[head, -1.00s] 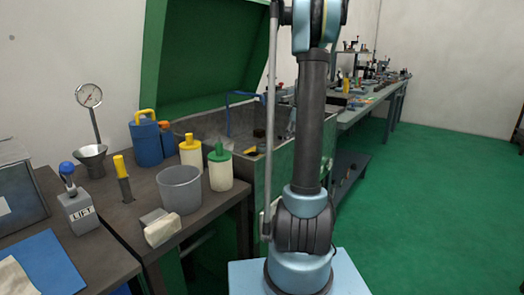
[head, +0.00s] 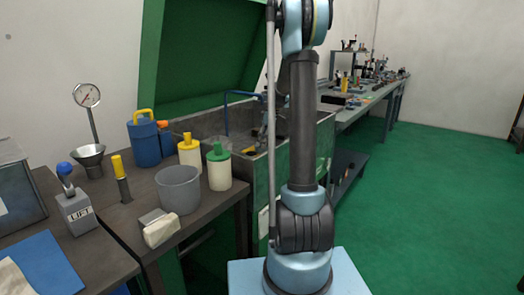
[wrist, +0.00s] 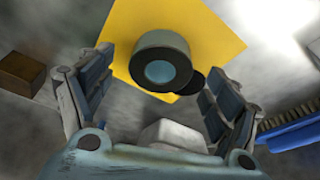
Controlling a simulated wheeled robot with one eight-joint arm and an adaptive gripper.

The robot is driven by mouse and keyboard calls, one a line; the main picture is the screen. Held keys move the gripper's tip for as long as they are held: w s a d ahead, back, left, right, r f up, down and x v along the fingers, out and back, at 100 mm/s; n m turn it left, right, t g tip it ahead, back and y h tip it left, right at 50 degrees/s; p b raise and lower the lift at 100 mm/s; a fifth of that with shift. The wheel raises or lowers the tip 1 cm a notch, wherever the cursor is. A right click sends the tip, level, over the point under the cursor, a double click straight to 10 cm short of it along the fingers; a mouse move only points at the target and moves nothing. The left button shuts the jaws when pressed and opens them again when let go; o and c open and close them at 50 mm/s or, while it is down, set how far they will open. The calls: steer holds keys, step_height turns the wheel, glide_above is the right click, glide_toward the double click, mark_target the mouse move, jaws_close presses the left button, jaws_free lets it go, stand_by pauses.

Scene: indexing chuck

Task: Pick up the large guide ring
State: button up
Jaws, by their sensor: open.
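In the wrist view, a thick grey ring (wrist: 160,64) with a dark end and a pale blue-grey centre sits over a yellow sheet (wrist: 215,38). It looks like the large guide ring. My gripper (wrist: 156,76) is open, with one finger on each side of the ring in the picture. The fingers look apart from it and nothing is held. A smaller dark round piece (wrist: 191,81) shows beside the ring, partly behind it. In the head view I cannot make out the ring or my fingertips clearly.
A brown block (wrist: 22,73), a white block (wrist: 168,133) and a blue-backed brush (wrist: 295,134) surround the spot. In the head view, the open washing basin (head: 280,160) has high walls and a green lid (head: 215,55). A grey bucket (head: 178,190) and bottles stand on the left bench.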

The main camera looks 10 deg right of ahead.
steer(key=shift+x, duration=1.05)
jaws_close()
